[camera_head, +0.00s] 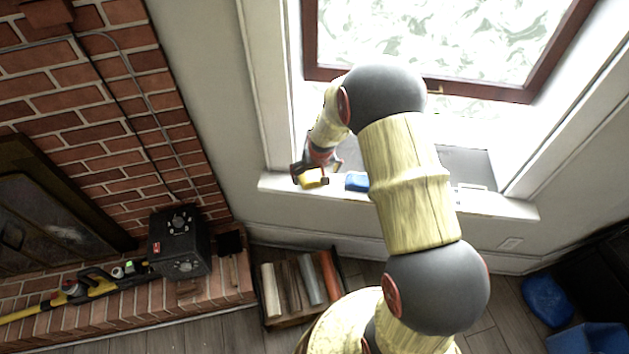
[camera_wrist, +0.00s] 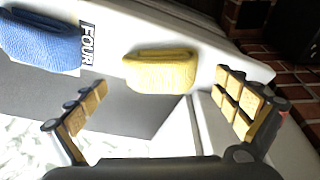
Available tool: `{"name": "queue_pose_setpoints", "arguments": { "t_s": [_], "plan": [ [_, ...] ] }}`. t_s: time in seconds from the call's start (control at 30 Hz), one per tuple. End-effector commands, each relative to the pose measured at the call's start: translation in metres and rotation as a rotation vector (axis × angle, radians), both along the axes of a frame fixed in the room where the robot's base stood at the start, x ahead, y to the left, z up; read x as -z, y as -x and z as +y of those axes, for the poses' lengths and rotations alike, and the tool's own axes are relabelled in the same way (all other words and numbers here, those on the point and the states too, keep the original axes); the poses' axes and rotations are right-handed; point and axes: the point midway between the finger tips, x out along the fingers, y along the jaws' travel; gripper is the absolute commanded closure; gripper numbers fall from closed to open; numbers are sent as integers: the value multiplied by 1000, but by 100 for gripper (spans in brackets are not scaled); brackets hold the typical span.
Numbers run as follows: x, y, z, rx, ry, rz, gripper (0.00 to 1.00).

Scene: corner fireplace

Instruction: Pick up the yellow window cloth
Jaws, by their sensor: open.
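The yellow window cloth (camera_wrist: 160,72) is a folded, rounded bundle on the white window sill (camera_wrist: 112,22). In the wrist view it lies ahead of my gripper (camera_wrist: 168,112), between the lines of the two fingers, and apart from them. My gripper is open and empty, with padded fingers spread wide. In the head view my gripper (camera_head: 316,174) is over the left end of the sill. A small yellow patch shows at its fingers there, and I cannot tell whether it is cloth or finger pad.
The window frame (camera_head: 470,88) rises behind the sill. A black box (camera_head: 178,243) and a yellow tool (camera_head: 95,284) are on the brick hearth. A crate of rolls (camera_head: 300,285) stands below.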

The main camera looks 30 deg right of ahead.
Motion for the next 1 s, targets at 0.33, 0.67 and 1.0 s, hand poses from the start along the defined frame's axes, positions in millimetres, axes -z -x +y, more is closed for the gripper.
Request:
{"name": "queue_pose_setpoints", "arguments": {
  "t_s": [0.33,0.67,1.0],
  "plan": [
    [19,-6,-1,-1,0,-1,0],
    [19,-6,-1,-1,0,0,17],
    [19,-6,-1,-1,0,0,36]
  ]
}}
